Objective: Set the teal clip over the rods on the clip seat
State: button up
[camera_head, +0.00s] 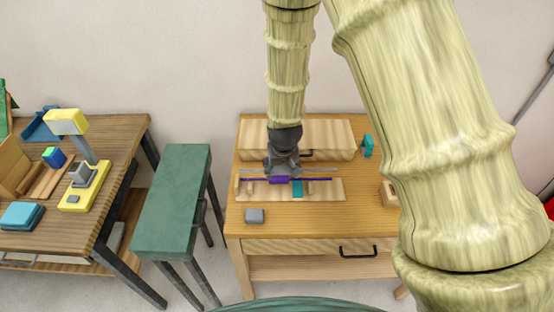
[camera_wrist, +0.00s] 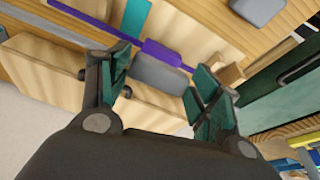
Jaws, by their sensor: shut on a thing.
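My gripper (camera_head: 284,168) hangs over the wooden rod board (camera_head: 327,195). In the wrist view its fingers (camera_wrist: 160,85) are closed on the thick grey grip (camera_wrist: 158,73) of a grey rod (camera_head: 322,170). A purple rod (camera_head: 320,179) with a thicker purple grip (camera_wrist: 165,53) lies across the board just in front of the grey one. A flat teal patch (camera_head: 297,190), seemingly the clip seat, lies under and in front of the rods; it also shows in the wrist view (camera_wrist: 135,18). The teal clip (camera_head: 368,146) stands apart at the table's back right. The grey rod's exact contact with its supports is unclear.
A long wooden box (camera_head: 332,137) stands behind the board. A grey block (camera_head: 254,215) lies at the table's front left, a small wooden block (camera_head: 389,194) at the right. A green bench (camera_head: 172,200) and a cluttered table (camera_head: 105,205) are left. The front right tabletop is clear.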

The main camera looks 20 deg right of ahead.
jog(key=shift+f, duration=0.15)
jog(key=f+b, duration=0.1)
jog(key=f, duration=0.1)
jog(key=f+b, duration=0.2)
jog(key=shift+s+a, duration=0.15)
jog(key=shift+a, duration=0.05)
jog(key=shift+s+f+b, duration=0.3)
jog(key=shift+f+b, duration=0.15)
jog(key=shift+b, duration=0.05)
jog(key=shift+f, duration=0.6)
jog(key=shift+w+r, duration=0.1)
jog(key=shift+w, duration=0.1)
